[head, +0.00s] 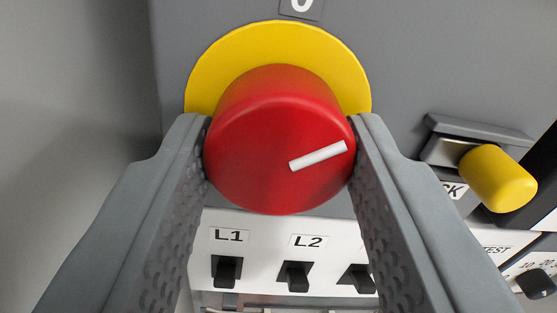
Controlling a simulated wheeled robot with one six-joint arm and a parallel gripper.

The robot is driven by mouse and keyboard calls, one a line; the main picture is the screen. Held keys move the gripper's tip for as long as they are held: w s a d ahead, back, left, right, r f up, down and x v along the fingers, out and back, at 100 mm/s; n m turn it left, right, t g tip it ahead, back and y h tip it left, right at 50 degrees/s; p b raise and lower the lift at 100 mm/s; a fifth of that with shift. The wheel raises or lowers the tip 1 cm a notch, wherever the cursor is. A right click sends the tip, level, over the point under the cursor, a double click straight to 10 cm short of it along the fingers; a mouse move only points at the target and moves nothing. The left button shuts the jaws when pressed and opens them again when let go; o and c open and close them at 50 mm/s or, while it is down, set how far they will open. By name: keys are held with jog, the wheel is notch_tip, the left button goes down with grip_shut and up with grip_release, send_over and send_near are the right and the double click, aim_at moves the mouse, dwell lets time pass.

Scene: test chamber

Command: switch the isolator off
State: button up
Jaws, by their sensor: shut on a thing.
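The isolator is a red round knob (270,125) on a yellow disc (230,58), mounted on a grey panel. A white pointer line on the knob's face runs from near its middle to the right and slightly up. The fingers hide parts of the panel and the lower disc.
Below the knob is a white strip (265,225) with black switches labelled L1 (227,272) and L2 (296,276), and a third (358,279) partly hidden. On the right, a yellow knob (497,178) sticks out close to my right finger. A black knob (536,284) sits at the lower right.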

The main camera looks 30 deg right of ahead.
dwell(0.4)
jog(key=o, duration=1)
jog(key=shift+c, duration=0.2)
jog(key=v, duration=1.7)
jog(key=shift+s, duration=0.2)
